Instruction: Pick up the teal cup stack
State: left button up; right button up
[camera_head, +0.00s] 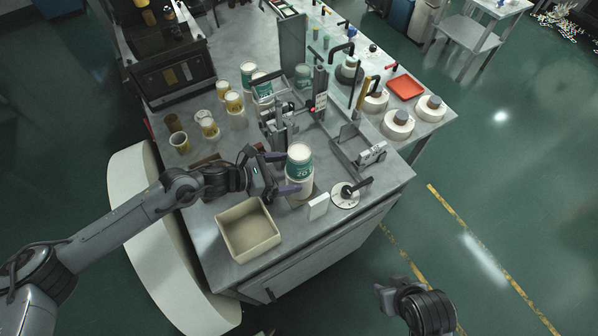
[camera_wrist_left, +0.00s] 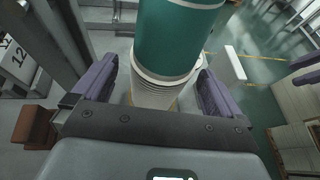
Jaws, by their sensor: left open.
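The teal cup stack (camera_head: 300,163) stands upright near the front of the metal table, with a teal band above several nested white rims. My left gripper (camera_head: 285,172) is open around the stack, with one finger on each side of it. In the left wrist view, the teal cup stack (camera_wrist_left: 172,50) stands between the two purple finger pads of my left gripper (camera_wrist_left: 155,95). Small gaps seem to show beside the stack; I cannot tell whether either pad touches it. My right gripper (camera_head: 388,293) is over the floor at lower right, away from the table; its jaws are unclear.
An empty beige bin (camera_head: 247,231) sits at the table's front left. A small white block (camera_head: 318,207) and a round white base with a black handle (camera_head: 346,194) are right of the stack. Metal fixtures (camera_head: 280,122) stand behind. Yellow cups (camera_head: 235,102) stand at back left.

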pick_arm(q)
jog(key=shift+p+x, duration=0.4)
jog(key=shift+x, duration=1.7)
jog(key=shift+s+f, duration=0.1)
jog(key=shift+s, duration=0.05)
jog(key=c, duration=1)
